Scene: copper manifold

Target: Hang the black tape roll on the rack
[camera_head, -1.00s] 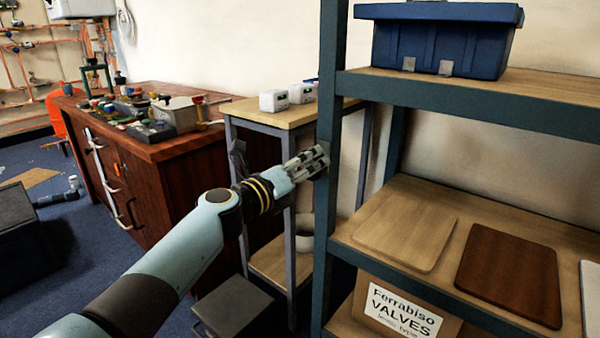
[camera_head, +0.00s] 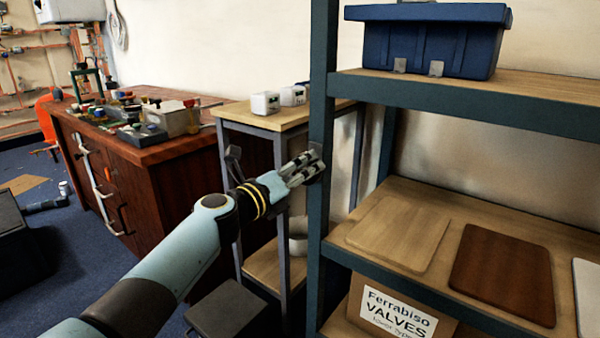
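My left gripper (camera_head: 302,168) reaches in from the left, in front of the near post of the tall blue-green shelving rack (camera_head: 321,120). Its grey and black fingers point right and slightly up. A small dark patch shows at the fingertips against the post; I cannot tell whether it is part of the gripper or something held. I cannot make out a black tape roll with certainty. Whether the fingers are open or shut is unclear. My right gripper is out of view.
The rack holds a blue bin (camera_head: 428,42), flat boards (camera_head: 503,272) and a valves carton (camera_head: 397,315). A small table (camera_head: 255,118) stands left of it, with a pale round item (camera_head: 298,237) on its low shelf. A cluttered wooden cabinet (camera_head: 150,195) stands further left.

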